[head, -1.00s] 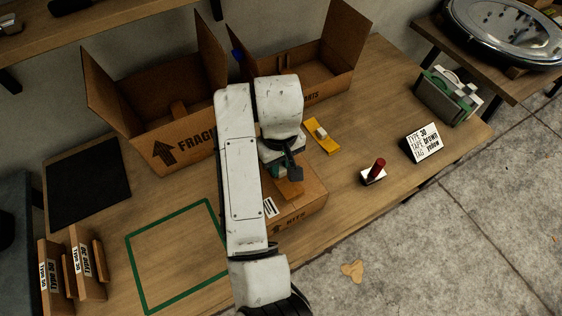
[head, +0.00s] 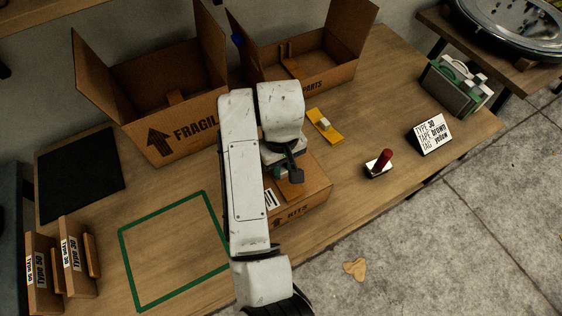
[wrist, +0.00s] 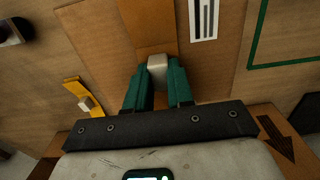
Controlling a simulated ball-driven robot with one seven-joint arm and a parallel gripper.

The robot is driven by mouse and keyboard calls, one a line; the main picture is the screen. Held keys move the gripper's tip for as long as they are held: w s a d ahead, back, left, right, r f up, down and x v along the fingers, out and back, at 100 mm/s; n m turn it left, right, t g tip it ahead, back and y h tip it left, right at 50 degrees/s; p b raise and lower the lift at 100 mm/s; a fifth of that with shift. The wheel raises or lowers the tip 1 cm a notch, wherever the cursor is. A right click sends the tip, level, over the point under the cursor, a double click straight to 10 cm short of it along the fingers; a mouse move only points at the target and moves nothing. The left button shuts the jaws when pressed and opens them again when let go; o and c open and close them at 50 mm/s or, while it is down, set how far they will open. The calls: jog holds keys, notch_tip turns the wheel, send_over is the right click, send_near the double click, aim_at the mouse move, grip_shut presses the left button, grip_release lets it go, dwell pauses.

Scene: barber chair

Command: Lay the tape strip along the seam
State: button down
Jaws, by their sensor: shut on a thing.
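My gripper shows in the wrist view (wrist: 158,84), its green fingers shut on a pale grip block (wrist: 157,68) on the brown tape strip (wrist: 148,28). In the head view my arm hides most of the gripper, and part of the strip shows below it (head: 291,188). The strip extends away from the fingers over the top of the closed carton marked KITS (head: 312,198). I cannot tell whether it touches the cardboard. The seam is not clearly visible. A card (head: 431,133) reads type 30, tape brown, tag yellow.
A yellow tag (head: 325,126) with a pale block lies behind the carton. A red-handled stamp (head: 381,162) stands to the right. Open cartons (head: 185,135) (head: 310,88) stand at the back. The green outlined area (head: 160,219) is bare.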

jog(key=c, duration=0.9)
grip_release()
notch_tip(320, 180, up, 11)
jog(key=p, duration=0.3)
jog(key=shift+f, duration=0.1)
